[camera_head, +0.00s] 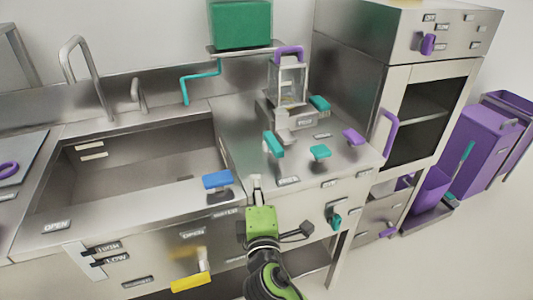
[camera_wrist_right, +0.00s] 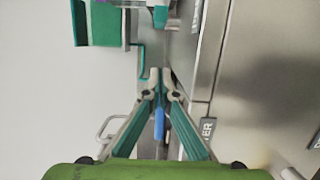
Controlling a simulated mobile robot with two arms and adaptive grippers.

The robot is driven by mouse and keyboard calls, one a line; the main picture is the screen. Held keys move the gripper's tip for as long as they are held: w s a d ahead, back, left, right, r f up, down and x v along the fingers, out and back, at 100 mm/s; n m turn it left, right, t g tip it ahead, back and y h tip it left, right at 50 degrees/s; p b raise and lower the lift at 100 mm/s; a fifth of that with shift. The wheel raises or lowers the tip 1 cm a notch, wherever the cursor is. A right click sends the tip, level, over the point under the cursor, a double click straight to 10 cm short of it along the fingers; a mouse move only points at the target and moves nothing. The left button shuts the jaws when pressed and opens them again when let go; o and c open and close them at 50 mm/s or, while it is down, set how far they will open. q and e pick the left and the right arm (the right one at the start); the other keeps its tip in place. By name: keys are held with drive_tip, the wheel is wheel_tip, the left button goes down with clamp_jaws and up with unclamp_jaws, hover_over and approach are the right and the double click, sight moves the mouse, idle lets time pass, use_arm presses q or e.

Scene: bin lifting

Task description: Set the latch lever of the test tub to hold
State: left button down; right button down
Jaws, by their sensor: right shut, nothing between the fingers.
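My right gripper (camera_head: 257,182) is shut and empty, above the counter's front edge, right of the blue lever (camera_head: 217,180). In the wrist view its fingertips (camera_wrist_right: 164,74) meet, and a blue piece (camera_wrist_right: 159,124) shows between the fingers, behind them. A steel sink tub (camera_head: 140,160) is at left. A clear-sided unit with a purple handle (camera_head: 288,52) stands on a labelled steel block (camera_head: 305,121). Teal levers (camera_head: 273,144) (camera_head: 320,152) and a purple lever (camera_head: 352,137) are on the counter. I cannot tell which is the test tub's latch lever. My left gripper is not in view.
A green box (camera_head: 240,24) is on a raised shelf behind the counter. A yellow handle (camera_head: 190,282) and a teal knob (camera_head: 335,220) stick out of the front panel.

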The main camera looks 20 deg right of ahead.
sight(273, 148)
drive_tip(key=p+x, duration=0.1)
drive_tip(key=x, duration=0.8)
drive_tip(key=shift+w+r, duration=0.2)
drive_tip(key=shift+w, duration=0.1)
drive_tip(key=d+p, duration=0.1)
drive_tip(key=d, duration=0.2)
drive_tip(key=shift+w+d, duration=0.1)
drive_tip(key=shift+d, duration=0.1)
drive_tip(key=shift+d+f, duration=0.1)
drive_tip(key=shift+d, duration=0.3)
use_arm(q)
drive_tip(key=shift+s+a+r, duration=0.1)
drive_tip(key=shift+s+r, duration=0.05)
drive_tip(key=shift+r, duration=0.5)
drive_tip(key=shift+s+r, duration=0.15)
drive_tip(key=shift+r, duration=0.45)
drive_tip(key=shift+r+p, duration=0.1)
drive_tip(key=shift+p, duration=0.2)
